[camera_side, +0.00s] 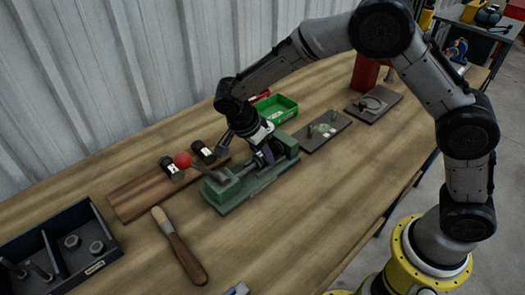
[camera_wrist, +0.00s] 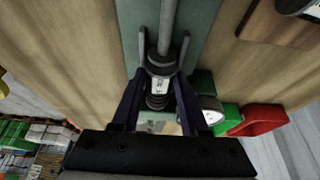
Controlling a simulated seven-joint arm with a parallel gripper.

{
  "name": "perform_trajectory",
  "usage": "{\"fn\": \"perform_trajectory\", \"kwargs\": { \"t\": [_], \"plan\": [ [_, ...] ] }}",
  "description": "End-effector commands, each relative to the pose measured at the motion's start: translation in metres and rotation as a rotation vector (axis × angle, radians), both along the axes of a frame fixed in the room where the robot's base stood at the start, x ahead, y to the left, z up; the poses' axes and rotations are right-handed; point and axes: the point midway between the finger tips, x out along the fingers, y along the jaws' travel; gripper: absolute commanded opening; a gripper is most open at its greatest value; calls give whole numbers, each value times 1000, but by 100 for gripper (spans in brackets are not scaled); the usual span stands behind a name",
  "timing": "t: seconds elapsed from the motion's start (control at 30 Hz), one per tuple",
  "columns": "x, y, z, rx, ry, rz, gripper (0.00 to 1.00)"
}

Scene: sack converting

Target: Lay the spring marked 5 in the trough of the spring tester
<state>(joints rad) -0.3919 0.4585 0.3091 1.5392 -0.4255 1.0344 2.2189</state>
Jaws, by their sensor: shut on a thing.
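The green spring tester (camera_side: 232,196) stands on the bench; its lever ends in a red knob (camera_side: 182,159). My gripper (camera_side: 266,158) is down at the tester's right part. In the wrist view, my gripper (camera_wrist: 158,103) is shut on a dark spring (camera_wrist: 157,101) with a white label; its mark is too small to read. The spring lies in line with the tester's grey rod (camera_wrist: 168,25), over the green body. I cannot tell whether it touches the trough. In the side view my gripper hides the spring.
Two dark pieces with white labels (camera_side: 171,168) (camera_side: 203,151) sit on a wooden board (camera_side: 130,201) left of the tester. A green bin (camera_side: 276,108) is behind, a dark plate (camera_side: 322,133) to the right. A brush (camera_side: 180,247) and a divided tray (camera_side: 95,212) lie in front.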

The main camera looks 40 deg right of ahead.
Motion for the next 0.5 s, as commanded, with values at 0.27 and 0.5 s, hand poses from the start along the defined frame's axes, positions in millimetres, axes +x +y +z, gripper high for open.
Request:
{"fn": "perform_trajectory", "kwargs": {
  "t": [0.27,0.5],
  "plan": [
    [0,0,-2,0,-1,0,0],
    [0,0,-2,0,-1,-1,79]
  ]
}}
